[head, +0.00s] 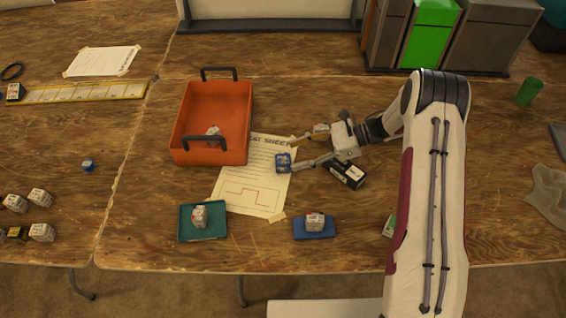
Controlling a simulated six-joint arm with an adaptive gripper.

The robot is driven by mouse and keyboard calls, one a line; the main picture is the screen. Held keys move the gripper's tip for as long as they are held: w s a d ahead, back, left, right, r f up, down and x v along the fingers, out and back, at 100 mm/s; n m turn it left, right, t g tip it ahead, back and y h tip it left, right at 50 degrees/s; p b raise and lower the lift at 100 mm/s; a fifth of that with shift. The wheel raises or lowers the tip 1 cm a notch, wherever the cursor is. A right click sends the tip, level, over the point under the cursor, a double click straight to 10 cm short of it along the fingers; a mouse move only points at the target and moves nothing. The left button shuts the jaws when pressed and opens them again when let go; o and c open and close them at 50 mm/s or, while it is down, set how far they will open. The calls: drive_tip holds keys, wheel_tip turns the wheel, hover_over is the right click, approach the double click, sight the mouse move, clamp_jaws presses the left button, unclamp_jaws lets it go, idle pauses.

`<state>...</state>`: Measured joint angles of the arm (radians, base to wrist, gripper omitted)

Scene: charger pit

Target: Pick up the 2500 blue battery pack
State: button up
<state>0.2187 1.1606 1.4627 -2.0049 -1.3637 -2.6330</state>
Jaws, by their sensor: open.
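A small blue pack (283,163) with a pale label lies on the printed sheet (250,192); its number is too small to read. My gripper (294,155) reaches in from the right with its two fingers spread apart. The lower fingertip is at the right edge of the blue pack; I cannot tell whether it touches. The upper finger is above and to the right of the pack, and nothing is held between them. Another small blue pack (88,165) stands on the left table.
An orange bin (181,140) with handles holds a white pack. A teal tray (188,232) and a blue tray (301,234) each hold a white pack. A black box (345,174) lies beneath my gripper. Several white packs (40,197) stand at far left.

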sight(284, 159)
drive_tip(key=shift+a, duration=0.15)
drive_tip(key=shift+x, duration=2.45)
drive_tip(key=shift+s+r, duration=0.15)
drive_tip(key=shift+s, duration=0.05)
drive_tip(key=c, duration=1.3)
